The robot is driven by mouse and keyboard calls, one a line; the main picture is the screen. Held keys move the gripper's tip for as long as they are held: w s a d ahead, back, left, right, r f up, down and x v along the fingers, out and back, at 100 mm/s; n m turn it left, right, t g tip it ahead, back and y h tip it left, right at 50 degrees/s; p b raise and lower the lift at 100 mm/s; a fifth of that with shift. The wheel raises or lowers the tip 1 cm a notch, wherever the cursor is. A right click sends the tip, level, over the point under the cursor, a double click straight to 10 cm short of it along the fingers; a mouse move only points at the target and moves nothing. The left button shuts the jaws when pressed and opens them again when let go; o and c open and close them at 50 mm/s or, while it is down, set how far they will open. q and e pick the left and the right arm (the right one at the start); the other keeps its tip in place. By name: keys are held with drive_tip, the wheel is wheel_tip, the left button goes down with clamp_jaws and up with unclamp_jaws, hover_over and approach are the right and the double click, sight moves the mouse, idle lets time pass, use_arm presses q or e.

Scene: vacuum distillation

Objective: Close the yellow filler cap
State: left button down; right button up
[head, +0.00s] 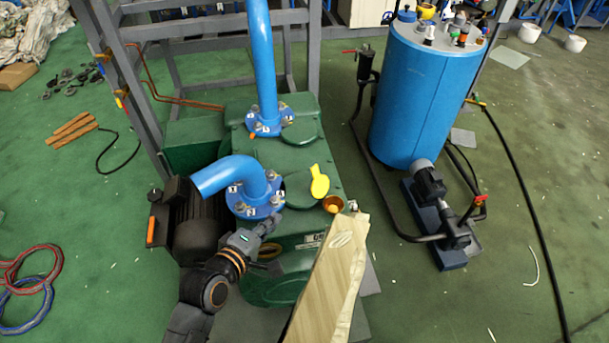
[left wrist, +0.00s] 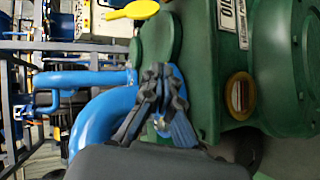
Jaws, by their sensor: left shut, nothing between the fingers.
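The yellow filler cap (head: 319,182) stands tilted up, open, on the top of the green pump housing (head: 300,162). Beside it, a little lower right, is the orange-brown filler opening (head: 333,204), uncovered. The cap also shows at the top of the left wrist view (left wrist: 133,10). My left gripper (head: 268,226) is shut and empty, left of and below the cap, near the lower blue pipe flange (head: 257,203). Its fingers (left wrist: 165,82) show close together in the left wrist view, apart from the cap. The filler opening is not clearly visible there. My right gripper is not in view.
A pale wooden piece (head: 335,270) rises in front of the pump, just below the filler opening. Blue pipes (head: 262,65) stand up from the housing. A blue tank (head: 417,95) with a small motor pump (head: 440,200) is at the right. Green floor lies free between them.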

sight(318, 182)
use_arm(q)
drive_tip(key=w+d+n+t, duration=0.1)
drive_tip(key=w+n, duration=0.1)
drive_tip(key=w, duration=0.2)
drive_tip(key=w+d+r+n+t, duration=0.1)
drive_tip(key=w+d+n, duration=0.1)
drive_tip(key=w, duration=0.3)
drive_tip(key=w+d+n+t, duration=0.1)
drive_tip(key=w+d, duration=0.1)
drive_tip(key=w, duration=0.2)
drive_tip(key=shift+w+r+n+p, duration=0.3)
drive_tip(key=shift+w+n+p, duration=0.05)
drive_tip(key=shift+w+n, duration=0.05)
drive_tip(key=s+d+p, duration=0.1)
drive_tip(key=s+d+r, duration=0.1)
drive_tip(key=shift+s+d+r+p, duration=0.1)
drive_tip(key=shift+s+d+p, duration=0.1)
drive_tip(key=shift+s+p, duration=0.15)
